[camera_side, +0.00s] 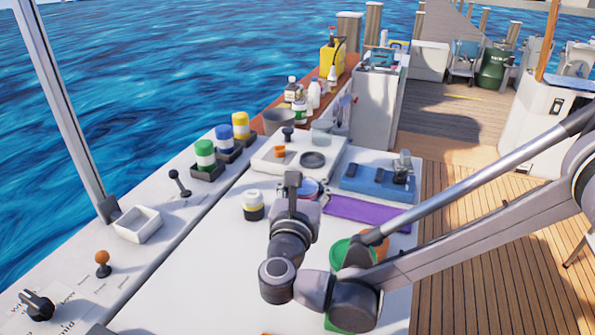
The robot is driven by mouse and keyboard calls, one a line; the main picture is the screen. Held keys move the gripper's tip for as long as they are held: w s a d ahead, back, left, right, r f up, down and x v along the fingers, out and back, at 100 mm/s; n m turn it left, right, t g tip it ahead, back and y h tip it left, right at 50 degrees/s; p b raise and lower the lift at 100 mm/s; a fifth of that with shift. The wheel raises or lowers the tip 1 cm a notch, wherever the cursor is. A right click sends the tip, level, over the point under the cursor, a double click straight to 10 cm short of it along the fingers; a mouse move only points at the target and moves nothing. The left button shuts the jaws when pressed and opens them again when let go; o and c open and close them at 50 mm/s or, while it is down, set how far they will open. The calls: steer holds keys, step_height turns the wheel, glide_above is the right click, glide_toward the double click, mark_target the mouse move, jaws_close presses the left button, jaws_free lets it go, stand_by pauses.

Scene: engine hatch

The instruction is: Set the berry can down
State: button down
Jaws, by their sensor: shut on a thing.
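My gripper (293,188) is over the white work surface, seen from behind. It is shut on a round thing with pinkish-red and blue parts, probably the berry can (313,188), which shows only in part beside the gripper. My wrist hides the fingertips and much of the can. I cannot tell whether the can touches the surface.
A white-lidded jar (253,206) stands just left of my gripper. A white tray (270,163) is behind. Green, blue and yellow-topped cans (204,153) stand in holders at left.

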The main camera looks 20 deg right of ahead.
steer(key=w+a+f+n+t+y, duration=0.1)
steer(key=w+a+n+y, duration=0.25)
steer(key=a, duration=0.35)
steer(key=w+a+n+t+y, duration=0.1)
steer(key=w+a+n+y, duration=0.1)
steer(key=a+y, duration=0.45)
steer(key=w+a+f+n+t+y, duration=0.1)
steer(key=w+a+n+y, duration=0.2)
steer(key=a, duration=0.5)
steer(key=shift+a+f, duration=0.1)
steer(key=shift+f, duration=3.55)
steer(key=shift+f, duration=0.15)
steer(key=shift+c, duration=2.3)
jaws_free()
steer(key=shift+s, duration=0.3)
steer(key=s, duration=0.3)
steer(key=s+d, duration=0.1)
steer(key=s, duration=0.3)
steer(key=s+d, duration=0.1)
steer(key=s, duration=0.3)
steer(key=shift+s+r, duration=0.1)
steer(key=shift+r, duration=0.1)
